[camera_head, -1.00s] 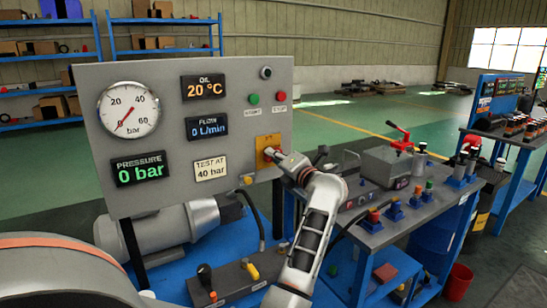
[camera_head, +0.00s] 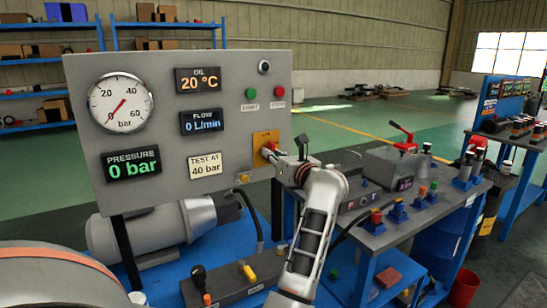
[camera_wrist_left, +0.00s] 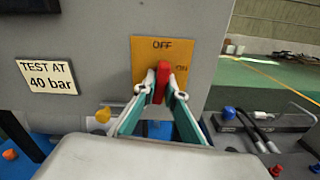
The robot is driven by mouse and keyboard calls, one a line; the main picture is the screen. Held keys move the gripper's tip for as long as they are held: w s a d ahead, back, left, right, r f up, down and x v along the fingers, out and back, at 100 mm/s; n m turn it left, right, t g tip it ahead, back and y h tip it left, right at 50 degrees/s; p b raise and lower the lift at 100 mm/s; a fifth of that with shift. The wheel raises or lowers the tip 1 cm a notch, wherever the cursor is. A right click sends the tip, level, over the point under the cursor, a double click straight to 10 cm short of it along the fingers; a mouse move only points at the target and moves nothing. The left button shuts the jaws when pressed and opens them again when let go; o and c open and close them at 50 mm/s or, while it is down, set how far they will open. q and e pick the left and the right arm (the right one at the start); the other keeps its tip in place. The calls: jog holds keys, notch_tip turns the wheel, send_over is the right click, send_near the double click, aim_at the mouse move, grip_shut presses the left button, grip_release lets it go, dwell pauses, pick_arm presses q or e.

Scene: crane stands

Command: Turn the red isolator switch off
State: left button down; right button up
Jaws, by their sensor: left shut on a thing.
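The red isolator switch (camera_wrist_left: 161,82) is a red handle on a yellow plate (camera_wrist_left: 187,50) marked OFF at the top and ON at the right. In the wrist view the handle stands nearly upright, its top just under the word OFF. My left gripper (camera_wrist_left: 161,92) is shut on the handle, one finger on each side. In the head view my left gripper (camera_head: 271,152) reaches the yellow plate at the lower right of the grey panel and hides most of the handle. My right gripper is not in view.
The grey panel (camera_head: 230,130) carries a pressure gauge (camera_head: 121,102), a "0 bar" display (camera_head: 131,165), a green button (camera_head: 251,93) and a red button (camera_head: 278,92). A bench (camera_head: 400,235) with valves stands at the right.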

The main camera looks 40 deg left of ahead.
pick_arm(q)
jog(key=shift+n+b, duration=0.3)
jog(key=shift+n, duration=0.5)
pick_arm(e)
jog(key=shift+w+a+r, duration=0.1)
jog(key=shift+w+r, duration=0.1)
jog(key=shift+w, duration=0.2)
pick_arm(q)
jog(key=shift+r, duration=0.1)
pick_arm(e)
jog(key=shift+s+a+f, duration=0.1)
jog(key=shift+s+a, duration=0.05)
pick_arm(q)
jog(key=c, duration=2.1)
grip_release()
jog(key=v, duration=0.7)
jog(key=shift+s+d, duration=0.15)
jog(key=shift+d, duration=0.1)
